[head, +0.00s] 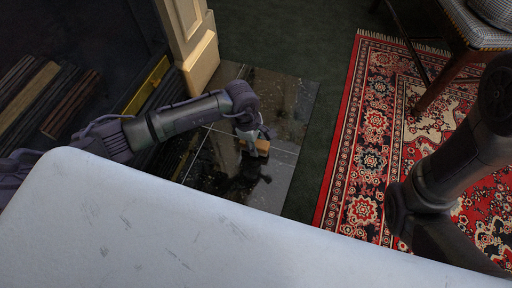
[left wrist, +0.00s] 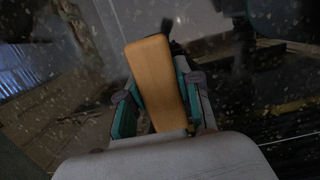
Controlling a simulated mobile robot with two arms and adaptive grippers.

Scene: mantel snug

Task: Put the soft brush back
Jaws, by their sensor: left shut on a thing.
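My left gripper (head: 252,133) reaches in from the left and hangs over the dark tiled hearth. It is shut on the soft brush (head: 262,145), of which a small tan wooden part shows in the head view. In the left wrist view the brush (left wrist: 155,72) is a long orange-tan wooden block, slightly tilted, between the teal pads of my left gripper (left wrist: 158,105). A dark part shows behind its upper right edge; I cannot tell if it is bristles. My right arm shows at the right, but its gripper is not in view.
The glossy hearth tiles (head: 265,190) lie below the brush. A fireplace opening with logs (head: 40,95) and a brass-coloured edge is at the left, beside a cream pillar (head: 192,40). A red patterned rug (head: 365,150) and a chair (head: 470,30) are at the right.

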